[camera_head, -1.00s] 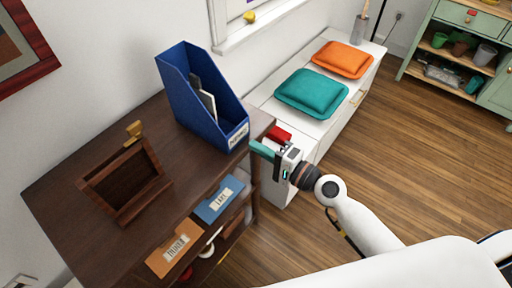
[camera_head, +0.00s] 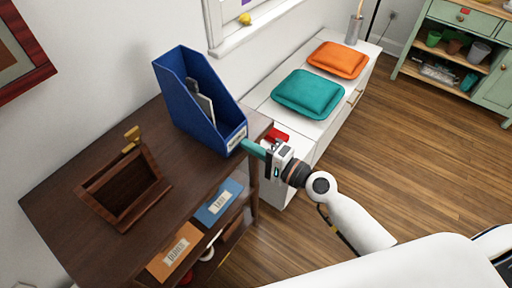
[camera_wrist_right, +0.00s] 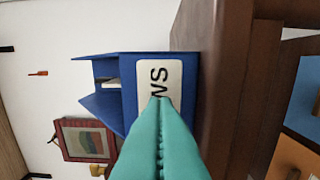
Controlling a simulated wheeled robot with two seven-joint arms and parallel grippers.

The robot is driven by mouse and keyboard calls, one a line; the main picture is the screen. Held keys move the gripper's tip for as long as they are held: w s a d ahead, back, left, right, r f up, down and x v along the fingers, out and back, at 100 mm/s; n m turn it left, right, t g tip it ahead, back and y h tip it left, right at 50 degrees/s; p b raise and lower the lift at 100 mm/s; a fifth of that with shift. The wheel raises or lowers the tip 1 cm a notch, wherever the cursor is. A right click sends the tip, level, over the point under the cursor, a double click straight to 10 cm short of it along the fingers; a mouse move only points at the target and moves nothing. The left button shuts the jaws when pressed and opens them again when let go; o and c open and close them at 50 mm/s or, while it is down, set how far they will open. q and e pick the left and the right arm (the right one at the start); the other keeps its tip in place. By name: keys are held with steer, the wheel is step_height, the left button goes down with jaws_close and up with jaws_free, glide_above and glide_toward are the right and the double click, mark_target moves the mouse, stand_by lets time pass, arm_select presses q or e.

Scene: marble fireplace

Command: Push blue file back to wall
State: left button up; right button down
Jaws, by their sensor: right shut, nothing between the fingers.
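The blue file (camera_head: 194,101) stands upright on the dark wooden cabinet top, towards its right end, with papers inside and a white label on its front. My right gripper (camera_head: 245,144) is shut and empty, its teal fingertips at the labelled front of the file. In the right wrist view the shut fingers (camera_wrist_right: 160,110) cover the lower part of the label on the blue file (camera_wrist_right: 129,85). They look to be touching it or very close; I cannot tell which. The wall (camera_head: 105,60) is behind the file. My left gripper is not in view.
A brown wooden tray-like frame (camera_head: 160,190) stands on the left of the cabinet top (camera_head: 70,205). Blue and orange labelled drawers are below the front edge. A white bench (camera_head: 328,125) with teal and orange cushions stands at the right, with a red object near my gripper.

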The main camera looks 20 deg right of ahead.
mark_target(237, 139)
steer(key=shift+p+x, duration=0.3)
steer(key=shift+x, duration=3.55)
steer(key=shift+r, duration=0.15)
steer(key=shift+s, duration=0.1)
steer(key=shift+s+d, duration=0.2)
steer(key=shift+s, duration=0.05)
steer(key=shift+v, duration=1.2)
